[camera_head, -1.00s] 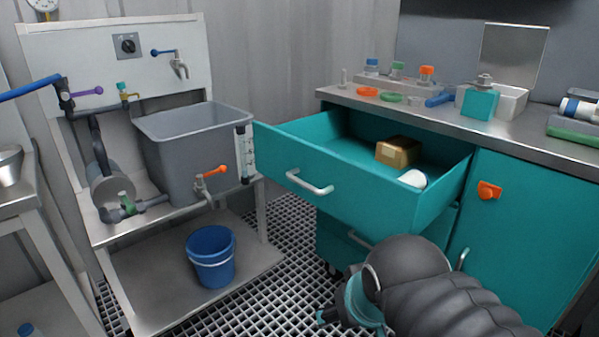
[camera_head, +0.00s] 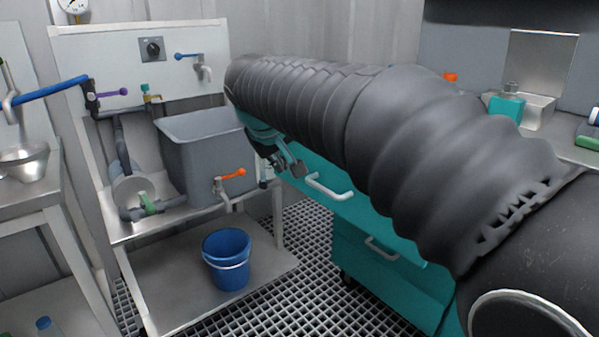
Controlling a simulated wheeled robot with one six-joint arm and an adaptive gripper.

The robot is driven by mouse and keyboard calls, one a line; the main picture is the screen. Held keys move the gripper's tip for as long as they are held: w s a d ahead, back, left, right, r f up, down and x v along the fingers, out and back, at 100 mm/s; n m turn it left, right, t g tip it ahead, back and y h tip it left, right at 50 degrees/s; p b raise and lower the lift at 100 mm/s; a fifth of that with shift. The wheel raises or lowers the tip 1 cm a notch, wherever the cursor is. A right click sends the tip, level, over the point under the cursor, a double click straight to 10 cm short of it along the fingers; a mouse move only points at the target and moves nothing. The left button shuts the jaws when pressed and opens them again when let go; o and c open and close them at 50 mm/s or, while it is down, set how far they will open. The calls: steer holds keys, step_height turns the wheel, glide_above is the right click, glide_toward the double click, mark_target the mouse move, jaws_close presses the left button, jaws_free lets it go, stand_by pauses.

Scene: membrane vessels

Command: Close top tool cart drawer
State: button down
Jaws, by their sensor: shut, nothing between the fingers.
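The teal tool cart (camera_head: 386,273) stands at the centre right. Its top drawer (camera_head: 357,215) shows its teal front with a pale bar handle (camera_head: 328,188); my arm covers the drawer's inside and upper part, so how far out it stands is hard to tell. My gripper (camera_head: 290,168) is at the drawer front's left end, just above and left of the handle. The gripper is shut and empty. Whether it touches the drawer front cannot be told. A lower drawer handle (camera_head: 381,248) shows below.
A grey tank (camera_head: 200,150) with an orange-handled tap (camera_head: 232,174) stands on a bench to the left, close to my gripper. A blue bucket (camera_head: 227,262) sits on the lower shelf. A teal bottle (camera_head: 507,104) is on the worktop. Open grating floor (camera_head: 312,240) lies between.

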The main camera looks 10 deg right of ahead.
steer(key=w+d+f, duration=0.6)
steer(key=w, duration=0.1)
steer(key=shift+w+d+f+b, duration=0.25)
steer(key=shift+w+b, duration=0.05)
stand_by(0.3)
